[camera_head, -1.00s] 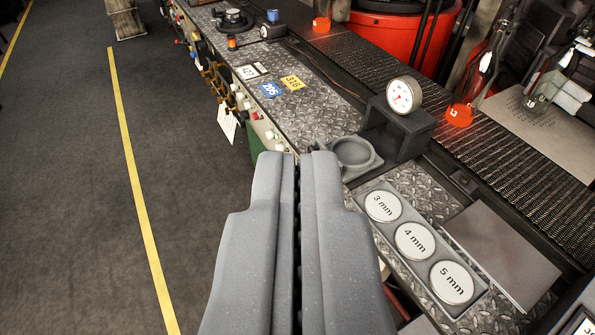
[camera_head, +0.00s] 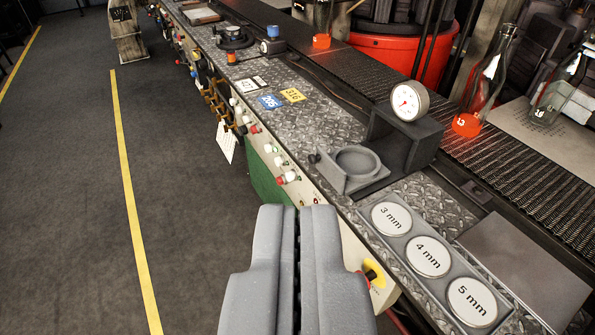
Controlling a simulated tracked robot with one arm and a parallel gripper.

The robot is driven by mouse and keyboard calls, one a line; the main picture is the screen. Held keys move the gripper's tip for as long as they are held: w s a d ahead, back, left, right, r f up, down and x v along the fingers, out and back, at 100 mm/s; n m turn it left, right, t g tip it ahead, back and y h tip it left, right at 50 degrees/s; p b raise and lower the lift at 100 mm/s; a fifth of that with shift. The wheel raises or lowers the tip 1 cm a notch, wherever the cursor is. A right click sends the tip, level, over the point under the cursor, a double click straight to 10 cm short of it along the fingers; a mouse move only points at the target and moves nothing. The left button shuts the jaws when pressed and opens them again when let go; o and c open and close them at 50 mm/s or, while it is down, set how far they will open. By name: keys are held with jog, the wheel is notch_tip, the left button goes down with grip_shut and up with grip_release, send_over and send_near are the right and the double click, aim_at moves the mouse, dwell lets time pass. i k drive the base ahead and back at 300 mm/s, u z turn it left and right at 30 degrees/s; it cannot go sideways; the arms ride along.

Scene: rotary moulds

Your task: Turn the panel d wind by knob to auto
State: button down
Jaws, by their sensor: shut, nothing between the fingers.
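My gripper (camera_head: 305,212) is shut and empty in the lower middle, with its two grey fingers side by side. It hangs over the front side of the long bench. The light control panel front (camera_head: 347,238) runs along that side, partly hidden behind my gripper. Several white and red knobs or buttons (camera_head: 283,178) sit on the panel beyond my fingertips. A dark knob on a yellow disc (camera_head: 373,273) shows just right of my gripper. I cannot read the panel labels, so I cannot tell which knob is panel d wind by.
The bench's tread-plate top carries a round grey holder (camera_head: 358,162), a dial gauge (camera_head: 408,101) and a tray of 3, 4 and 5 mm discs (camera_head: 428,255). Bottles (camera_head: 487,80) stand on the right. The dark floor (camera_head: 70,200) on the left is clear.

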aim_at(243, 130)
jog(key=z, duration=0.05)
jog(key=k, duration=0.6)
jog(key=u, duration=0.45)
jog(key=i, duration=0.75)
jog(key=u, duration=0.55)
jog(key=i, duration=1.75)
jog(key=z, duration=0.6)
